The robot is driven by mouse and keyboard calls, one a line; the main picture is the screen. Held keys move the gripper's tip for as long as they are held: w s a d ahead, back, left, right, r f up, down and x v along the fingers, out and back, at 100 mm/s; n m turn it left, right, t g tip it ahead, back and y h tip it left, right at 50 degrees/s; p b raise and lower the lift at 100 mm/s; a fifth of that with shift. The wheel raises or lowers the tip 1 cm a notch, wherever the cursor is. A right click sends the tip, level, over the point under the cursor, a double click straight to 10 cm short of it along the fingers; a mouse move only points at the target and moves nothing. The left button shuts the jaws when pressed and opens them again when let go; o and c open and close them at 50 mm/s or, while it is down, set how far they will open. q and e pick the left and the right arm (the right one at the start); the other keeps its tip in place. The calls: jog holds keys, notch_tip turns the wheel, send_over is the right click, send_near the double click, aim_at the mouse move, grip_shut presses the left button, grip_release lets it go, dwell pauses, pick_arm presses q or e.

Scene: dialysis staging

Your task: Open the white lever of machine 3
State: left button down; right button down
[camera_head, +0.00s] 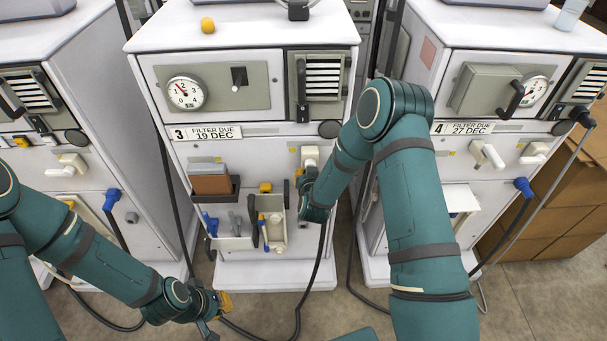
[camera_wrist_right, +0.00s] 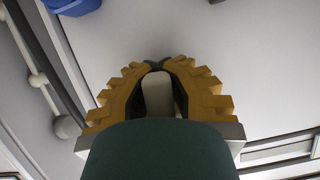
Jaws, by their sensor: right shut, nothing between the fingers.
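Machine 3 (camera_head: 250,163) stands in the middle of the head view, with a "3" and "FILTER DUE 19 DEC" label. A white fitting (camera_head: 310,155) shows on its right front, just above my right gripper (camera_head: 301,180), which is largely hidden by its own arm. In the right wrist view the yellow-padded fingers of this gripper (camera_wrist_right: 155,66) meet at the tips. A white rounded piece, seemingly the lever (camera_wrist_right: 157,95), shows in the gap behind the tips; I cannot tell whether they touch it. My left gripper (camera_head: 216,306) is low, near the floor, in front of machine 3.
Machine 4 (camera_head: 462,180) stands at the right with its own white lever (camera_head: 487,154). Another machine (camera_head: 75,120) stands at the left. Small bins (camera_head: 232,243) with tools and a brown box (camera_head: 211,181) hang on machine 3. Dark hoses (camera_head: 322,270) run to the floor.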

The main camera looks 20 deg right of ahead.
jog(key=shift+s+d+f+n+h, duration=0.15)
jog(key=shift+s+f+n+h, duration=0.15)
jog(key=shift+n, duration=0.2)
jog(key=shift+s+d+g, duration=0.1)
jog(key=shift+g, duration=0.2)
jog(key=c, duration=0.9)
grip_release()
jog(key=shift+s+r, duration=0.1)
jog(key=shift+r, duration=0.1)
jog(key=shift+o, duration=0.2)
jog(key=shift+r, duration=0.1)
jog(key=v, duration=1.1)
jog(key=shift+s, duration=0.4)
